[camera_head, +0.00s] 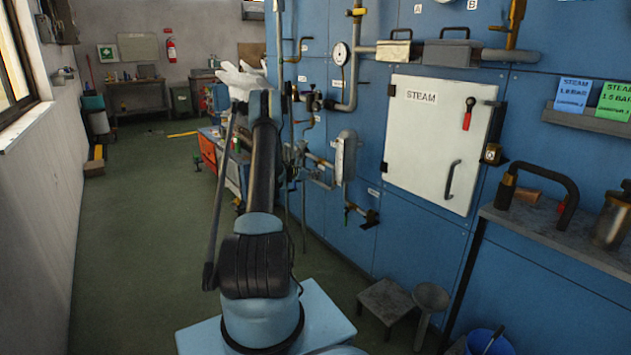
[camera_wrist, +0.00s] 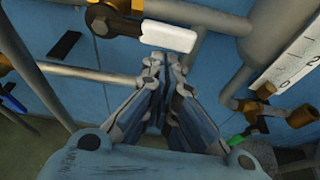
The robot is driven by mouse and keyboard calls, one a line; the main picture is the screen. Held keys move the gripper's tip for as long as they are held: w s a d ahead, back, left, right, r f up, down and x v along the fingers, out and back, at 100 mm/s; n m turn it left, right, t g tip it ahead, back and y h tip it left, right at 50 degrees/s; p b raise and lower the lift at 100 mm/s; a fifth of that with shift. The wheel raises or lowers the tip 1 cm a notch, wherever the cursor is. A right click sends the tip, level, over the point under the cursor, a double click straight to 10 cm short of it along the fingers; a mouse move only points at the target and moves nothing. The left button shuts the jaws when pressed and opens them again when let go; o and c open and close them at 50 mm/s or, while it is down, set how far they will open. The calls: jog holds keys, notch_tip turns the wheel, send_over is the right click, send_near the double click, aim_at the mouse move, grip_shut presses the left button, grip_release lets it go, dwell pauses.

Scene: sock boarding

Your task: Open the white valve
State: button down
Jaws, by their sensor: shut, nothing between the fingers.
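The white valve handle (camera_wrist: 168,36) shows in the wrist view, at the top middle. It is a short white bar reaching to the right from a dark round hub with brass fittings (camera_wrist: 97,17) on a grey pipe. My gripper (camera_wrist: 166,63) is just below the handle in that picture, with its fingertips close together and nothing between them. A small gap shows between the tips and the handle, so I cannot make out contact. In the head view my arm reaches toward the pipework on the blue wall; I cannot make out the white handle or my fingertips there.
Grey pipes surround the gripper closely. A green handle (camera_wrist: 238,139) and a numbered white scale (camera_wrist: 285,55) are at right. In the head view, a white steam cabinet (camera_head: 428,140) and a grey bench (camera_head: 560,235) stand right; open green floor (camera_head: 130,230) lies left.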

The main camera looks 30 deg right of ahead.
jog(key=shift+r, duration=0.1)
jog(key=shift+r, duration=0.5)
dwell(0.3)
notch_tip(320, 180, down, 4)
jog(key=v, duration=1)
jog(key=shift+f, duration=0.15)
